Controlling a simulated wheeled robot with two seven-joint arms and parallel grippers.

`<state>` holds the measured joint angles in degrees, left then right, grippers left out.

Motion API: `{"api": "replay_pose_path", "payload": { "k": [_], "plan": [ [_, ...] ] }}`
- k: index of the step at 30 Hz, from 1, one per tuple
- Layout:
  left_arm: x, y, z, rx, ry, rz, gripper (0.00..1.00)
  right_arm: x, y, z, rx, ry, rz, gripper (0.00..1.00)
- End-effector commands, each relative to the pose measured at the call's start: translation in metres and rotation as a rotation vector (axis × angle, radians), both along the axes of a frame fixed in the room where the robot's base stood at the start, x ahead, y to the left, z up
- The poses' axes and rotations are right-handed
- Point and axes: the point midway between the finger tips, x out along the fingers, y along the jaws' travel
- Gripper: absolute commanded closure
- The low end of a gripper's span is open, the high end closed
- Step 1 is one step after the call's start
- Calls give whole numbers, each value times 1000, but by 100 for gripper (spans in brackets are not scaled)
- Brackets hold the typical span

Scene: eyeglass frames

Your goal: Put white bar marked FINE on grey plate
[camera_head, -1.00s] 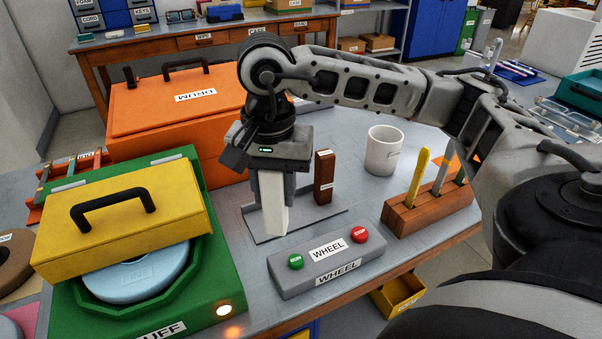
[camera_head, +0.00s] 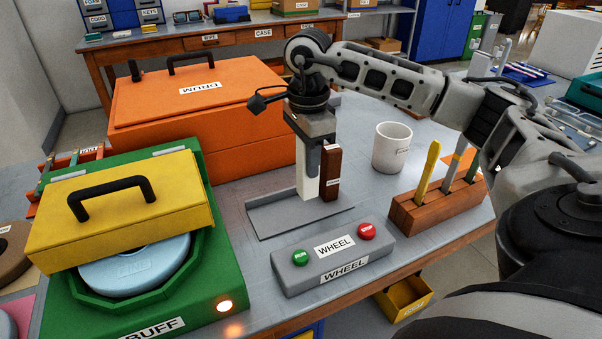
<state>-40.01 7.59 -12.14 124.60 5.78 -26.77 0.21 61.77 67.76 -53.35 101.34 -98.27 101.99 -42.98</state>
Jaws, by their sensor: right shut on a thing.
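My right gripper (camera_head: 312,146) is shut on a white bar (camera_head: 307,178), which hangs upright below the jaws. No marking can be read on it from here. The grey plate (camera_head: 270,217) lies on the workbench, and the bar's lower end shows over its right part. I cannot tell whether that end touches the plate. A brown bar (camera_head: 331,175) with a small white label stands upright at the plate's right end, just right of the white bar. In this view the two look very close or touching. My left gripper is out of view.
A grey WHEEL box (camera_head: 330,268) with green and red buttons sits in front of the plate. A white mug (camera_head: 391,150) and a wooden holder (camera_head: 437,208) with upright tools stand to the right. The orange DRUM box (camera_head: 200,110) is behind; the green BUFF machine (camera_head: 205,285) is left.

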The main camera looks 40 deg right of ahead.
Motion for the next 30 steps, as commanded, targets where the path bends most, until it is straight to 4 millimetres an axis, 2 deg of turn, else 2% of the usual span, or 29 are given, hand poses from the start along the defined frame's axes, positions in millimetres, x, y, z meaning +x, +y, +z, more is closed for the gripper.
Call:
{"api": "replay_pose_path", "payload": {
  "k": [3,6,11,18,29,30],
  "plan": [
    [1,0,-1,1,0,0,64,14,-5,-18,1,0,-1,90],
    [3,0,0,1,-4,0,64,22,-7,-26,2,-2,-1,90],
    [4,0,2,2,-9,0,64,27,-10,-34,2,-2,1,90],
    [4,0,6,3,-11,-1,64,28,-10,-64,1,0,0,90],
    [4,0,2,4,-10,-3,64,28,-10,-70,1,-3,1,90],
    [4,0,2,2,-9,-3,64,28,-10,-70,1,-1,1,62]
  ]
}}
